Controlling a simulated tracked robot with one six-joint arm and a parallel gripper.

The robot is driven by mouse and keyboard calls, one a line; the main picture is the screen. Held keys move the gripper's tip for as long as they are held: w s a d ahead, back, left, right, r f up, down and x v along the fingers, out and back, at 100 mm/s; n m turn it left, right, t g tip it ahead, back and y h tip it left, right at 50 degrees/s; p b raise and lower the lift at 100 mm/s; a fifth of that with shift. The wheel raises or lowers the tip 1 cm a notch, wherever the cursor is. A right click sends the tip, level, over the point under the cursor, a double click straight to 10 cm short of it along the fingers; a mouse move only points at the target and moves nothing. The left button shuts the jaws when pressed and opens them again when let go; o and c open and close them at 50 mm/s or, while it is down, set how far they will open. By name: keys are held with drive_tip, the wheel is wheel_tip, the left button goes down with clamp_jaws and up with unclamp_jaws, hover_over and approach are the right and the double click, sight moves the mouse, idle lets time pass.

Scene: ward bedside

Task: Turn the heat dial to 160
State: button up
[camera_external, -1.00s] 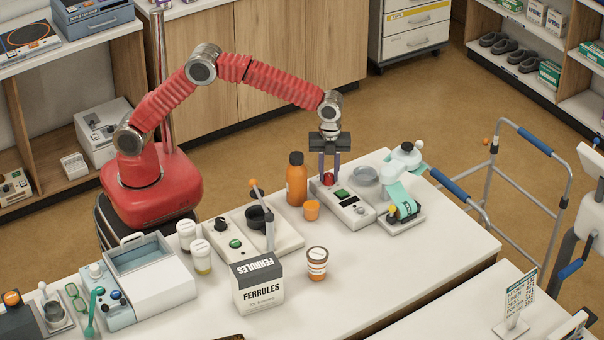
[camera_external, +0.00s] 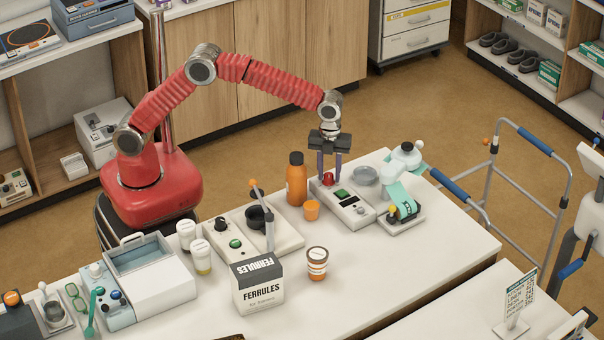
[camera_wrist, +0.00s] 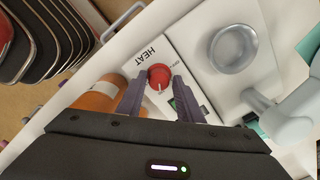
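The red heat dial (camera_external: 328,179) sits at the back left end of a white device (camera_external: 347,203) with a green screen (camera_external: 342,193). In the wrist view the dial (camera_wrist: 159,74) has a white pointer line, beside the printed word HEAT. My gripper (camera_external: 328,181) points down over the dial. In the wrist view its two dark fingers (camera_wrist: 155,92) are apart, one on each side below the dial, with a gap around it. I cannot tell whether they touch it. The dial's scale numbers are too small to read.
An orange bottle (camera_external: 296,180) and orange cup (camera_external: 311,210) stand left of the device. A round grey dish (camera_external: 366,175) and a teal-and-white machine (camera_external: 404,190) stand right. The front counter is clear right of the pill jar (camera_external: 317,264).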

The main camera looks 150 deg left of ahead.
sight(329, 175)
drive_tip(key=shift+o, duration=1.1)
drive_tip(key=shift+f, duration=0.1)
wheel_tip(329, 175, up, 14)
drive_tip(key=shift+f, duration=0.15)
drive_tip(key=shift+d, duration=0.1)
